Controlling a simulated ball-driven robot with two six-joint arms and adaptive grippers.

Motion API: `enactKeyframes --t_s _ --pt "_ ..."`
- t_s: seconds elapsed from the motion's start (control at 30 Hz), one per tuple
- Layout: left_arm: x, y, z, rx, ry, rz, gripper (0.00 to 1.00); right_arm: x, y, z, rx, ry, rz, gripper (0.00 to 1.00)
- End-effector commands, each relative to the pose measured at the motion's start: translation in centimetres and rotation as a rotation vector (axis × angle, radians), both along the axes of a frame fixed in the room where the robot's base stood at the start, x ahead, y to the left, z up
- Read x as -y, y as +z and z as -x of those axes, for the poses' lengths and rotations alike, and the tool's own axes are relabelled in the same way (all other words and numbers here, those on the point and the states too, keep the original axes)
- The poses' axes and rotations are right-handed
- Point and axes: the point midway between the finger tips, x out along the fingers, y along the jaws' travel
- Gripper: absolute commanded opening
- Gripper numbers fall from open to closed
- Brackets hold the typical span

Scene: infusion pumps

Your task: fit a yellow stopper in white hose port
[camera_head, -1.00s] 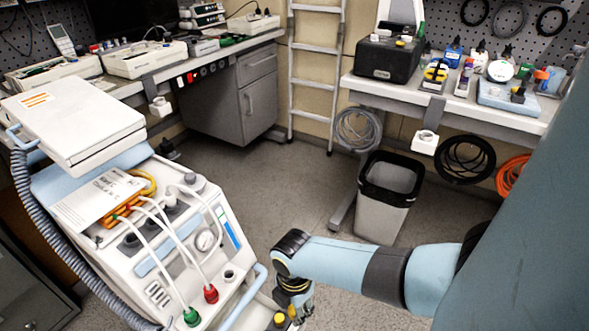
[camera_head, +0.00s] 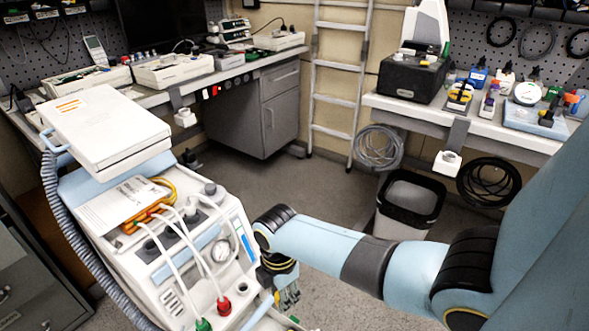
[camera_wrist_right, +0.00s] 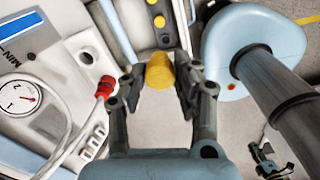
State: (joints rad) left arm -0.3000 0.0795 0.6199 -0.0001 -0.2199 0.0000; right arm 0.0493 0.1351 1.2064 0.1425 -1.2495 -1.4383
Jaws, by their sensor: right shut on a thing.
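My right gripper (camera_head: 288,297) hangs just right of the white machine (camera_head: 215,262) in the head view. In the right wrist view, this gripper (camera_wrist_right: 160,78) is shut on a yellow stopper (camera_wrist_right: 159,70), held between its fingertips. The head view does not show the held stopper clearly. White hoses (camera_head: 200,250) run down the machine's front to a red connector (camera_head: 223,304) and a green connector (camera_head: 204,324). A round dark-centred port (camera_head: 241,287) sits right of the red connector. I cannot tell which opening is the white hose port. My left gripper is out of view.
A red connector (camera_wrist_right: 106,87) and a gauge (camera_wrist_right: 20,97) lie to the left. A bin (camera_head: 408,205) stands behind my right arm. The floor between is clear.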

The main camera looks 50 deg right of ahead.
Motion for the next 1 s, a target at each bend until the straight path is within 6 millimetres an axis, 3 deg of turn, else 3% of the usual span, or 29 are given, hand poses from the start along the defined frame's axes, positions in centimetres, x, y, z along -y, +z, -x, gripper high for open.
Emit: enactKeyframes --t_s 1.0 --pt "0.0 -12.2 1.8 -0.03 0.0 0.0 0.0 -0.3 -0.6 -13.2 0.001 0.0 0.0 0.15"
